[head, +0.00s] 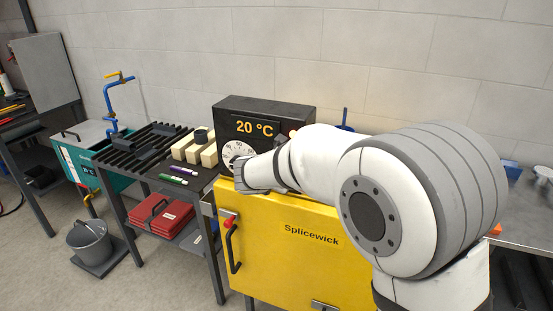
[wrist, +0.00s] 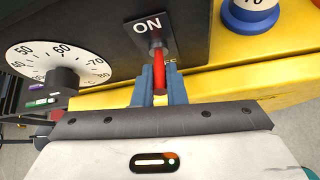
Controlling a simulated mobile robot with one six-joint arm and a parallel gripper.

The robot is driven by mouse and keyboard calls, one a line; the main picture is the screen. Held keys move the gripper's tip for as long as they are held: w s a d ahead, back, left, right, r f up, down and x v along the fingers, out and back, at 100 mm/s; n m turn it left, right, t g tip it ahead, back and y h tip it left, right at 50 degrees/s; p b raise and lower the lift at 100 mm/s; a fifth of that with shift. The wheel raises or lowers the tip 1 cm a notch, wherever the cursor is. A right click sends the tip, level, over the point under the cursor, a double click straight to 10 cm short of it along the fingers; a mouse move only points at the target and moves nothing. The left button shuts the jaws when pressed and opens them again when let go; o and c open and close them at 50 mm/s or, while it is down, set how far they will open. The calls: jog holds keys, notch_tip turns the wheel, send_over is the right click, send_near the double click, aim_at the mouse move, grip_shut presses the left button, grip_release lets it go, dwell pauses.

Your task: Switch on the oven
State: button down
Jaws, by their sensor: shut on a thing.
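The yellow oven (head: 290,235), marked Splicewick, has a black control box (head: 290,117) on top with a display (head: 254,127) reading 20 °C. A white temperature dial (head: 233,152) is on its front; it also shows in the wrist view (wrist: 30,57). In the wrist view a red switch lever (wrist: 159,72) stands out below an ON plate (wrist: 148,24). My gripper (wrist: 161,88) is shut on the red lever, one blue-grey finger on each side. In the head view my arm hides the switch and the fingertips.
A blue and white round knob (wrist: 250,12) is right of the switch. Left of the oven, a dark bench holds cream blocks (head: 194,150) and marker pens (head: 180,175).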

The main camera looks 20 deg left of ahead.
jog(key=shift+w+r+g+p, duration=0.1)
jog(key=shift+r+g+p, duration=0.8)
jog(key=shift+p, duration=3.15)
jog(key=shift+f+g+p, duration=0.15)
jog(key=shift+g+p, duration=0.15)
jog(key=shift+p, duration=0.35)
jog(key=shift+w+f+g+p, duration=0.15)
jog(key=shift+g+p, duration=0.25)
jog(key=shift+p, duration=1.15)
jog(key=c, duration=1.5)
grip_release()
jog(key=v, duration=0.7)
jog(key=shift+s+d+r, duration=0.1)
jog(key=shift+s+r, duration=0.15)
jog(key=shift+s, duration=0.1)
jog(key=shift+d, duration=0.1)
